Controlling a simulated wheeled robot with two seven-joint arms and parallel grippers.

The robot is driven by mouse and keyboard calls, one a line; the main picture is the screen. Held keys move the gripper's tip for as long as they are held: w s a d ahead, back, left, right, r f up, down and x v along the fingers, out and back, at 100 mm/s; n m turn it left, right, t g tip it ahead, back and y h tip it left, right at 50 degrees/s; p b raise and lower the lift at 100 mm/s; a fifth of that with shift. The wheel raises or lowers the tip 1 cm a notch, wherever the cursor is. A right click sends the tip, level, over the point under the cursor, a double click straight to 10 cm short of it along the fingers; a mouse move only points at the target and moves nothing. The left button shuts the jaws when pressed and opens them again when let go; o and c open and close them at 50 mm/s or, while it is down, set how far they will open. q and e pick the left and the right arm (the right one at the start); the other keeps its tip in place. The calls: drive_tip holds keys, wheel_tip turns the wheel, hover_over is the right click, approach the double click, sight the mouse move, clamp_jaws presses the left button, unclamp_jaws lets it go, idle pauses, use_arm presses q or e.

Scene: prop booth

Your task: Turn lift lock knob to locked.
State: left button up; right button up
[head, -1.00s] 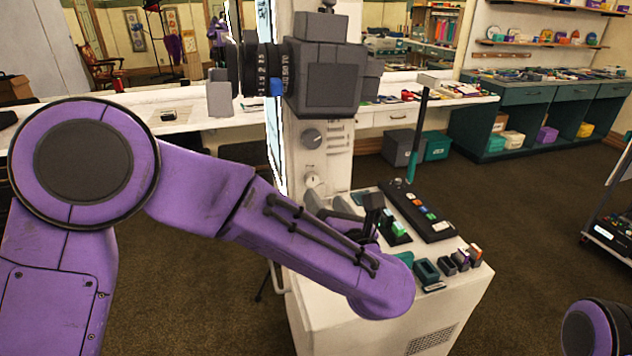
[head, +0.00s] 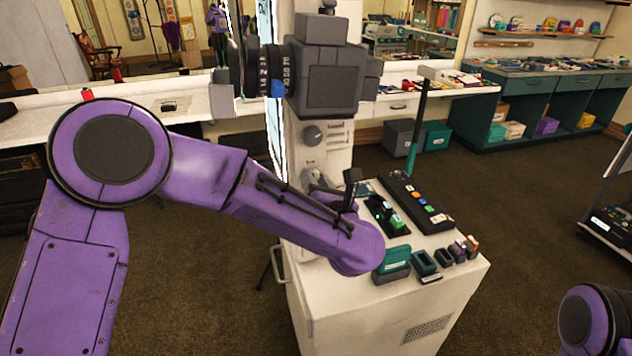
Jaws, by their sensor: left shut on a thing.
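The lift lock knob appears to be the small pale lower knob (head: 313,174) on the front of the white column; its label is too small to read and my gripper partly covers it. A dark round knob (head: 312,134) sits above it. My left gripper (head: 318,185) is at the lower knob and shut on it, mostly hidden behind my purple forearm. Which way the knob points cannot be told. My right gripper is out of view; only part of that arm shows at the lower right.
A grey camera-like head (head: 333,85) tops the column. The carpet right of the cabinet is clear.

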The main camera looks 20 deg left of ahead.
use_arm(q)
drive_tip(key=m, duration=0.3)
drive_tip(key=shift+m, duration=0.4)
drive_tip(key=m, duration=0.4)
drive_tip(key=shift+m, duration=0.4)
drive_tip(key=m+p, duration=0.1)
drive_tip(key=m, duration=0.3)
drive_tip(key=shift+r+m+p, duration=0.15)
drive_tip(key=shift+m+p, duration=0.15)
drive_tip(key=shift+m+t+p, duration=0.3)
drive_tip(key=shift+m+p, duration=0.75)
drive_tip(key=shift+m, duration=1.55)
drive_tip(key=o, duration=1.1)
drive_tip(key=shift+c, duration=0.2)
